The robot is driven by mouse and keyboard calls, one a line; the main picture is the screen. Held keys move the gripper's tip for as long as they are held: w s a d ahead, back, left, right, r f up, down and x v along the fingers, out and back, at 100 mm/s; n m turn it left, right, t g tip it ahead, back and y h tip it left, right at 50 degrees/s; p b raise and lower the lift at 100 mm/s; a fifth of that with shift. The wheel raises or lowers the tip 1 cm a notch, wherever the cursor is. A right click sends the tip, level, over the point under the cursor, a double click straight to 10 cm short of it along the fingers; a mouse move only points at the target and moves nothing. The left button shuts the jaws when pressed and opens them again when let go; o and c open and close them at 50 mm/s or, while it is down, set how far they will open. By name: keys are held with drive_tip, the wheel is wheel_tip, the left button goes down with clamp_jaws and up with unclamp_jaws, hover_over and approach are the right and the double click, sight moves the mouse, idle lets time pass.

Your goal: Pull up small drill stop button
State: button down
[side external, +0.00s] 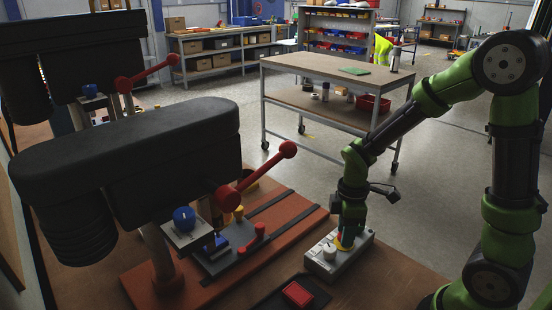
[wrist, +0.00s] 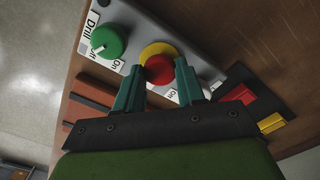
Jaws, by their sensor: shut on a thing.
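The drill stop button, a red mushroom cap on a yellow collar, sits on a grey control box (side external: 325,262). In the wrist view the red button (wrist: 159,69) is between the two teal fingers of my gripper (wrist: 157,78), which is shut on it. The yellow collar (wrist: 158,48) shows just beyond the cap. In the side view my gripper (side external: 345,240) points down onto the box, and the red cap is mostly hidden there. A green knob (wrist: 108,42) beside a "Drill Off / On" label is on the same box.
A small drill press with red lever handles (side external: 262,173) stands left of the box on an orange base (side external: 170,285). A red block on a black pad (side external: 298,294) lies in front of the box. A wheeled workbench (side external: 335,64) stands behind on the open floor.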

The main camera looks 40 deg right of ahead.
drive_tip(key=shift+r, duration=0.55)
drive_tip(key=c, duration=0.7)
unclamp_jaws()
drive_tip(key=shift+r, duration=0.1)
wheel_tip(320, 180, up, 17)
drive_tip(key=shift+f, duration=0.15)
drive_tip(key=s+a+m+t, duration=0.2)
drive_tip(key=m, duration=0.2)
drive_tip(key=s+a+m+t+y, duration=0.1)
drive_tip(key=s+a+m+t, duration=0.1)
drive_tip(key=m, duration=0.2)
drive_tip(key=s+a+r+m+t+y, duration=0.1)
drive_tip(key=a+m+t, duration=0.1)
drive_tip(key=m, duration=0.3)
drive_tip(key=shift+s+a+t, duration=0.4)
drive_tip(key=shift+t, duration=0.2)
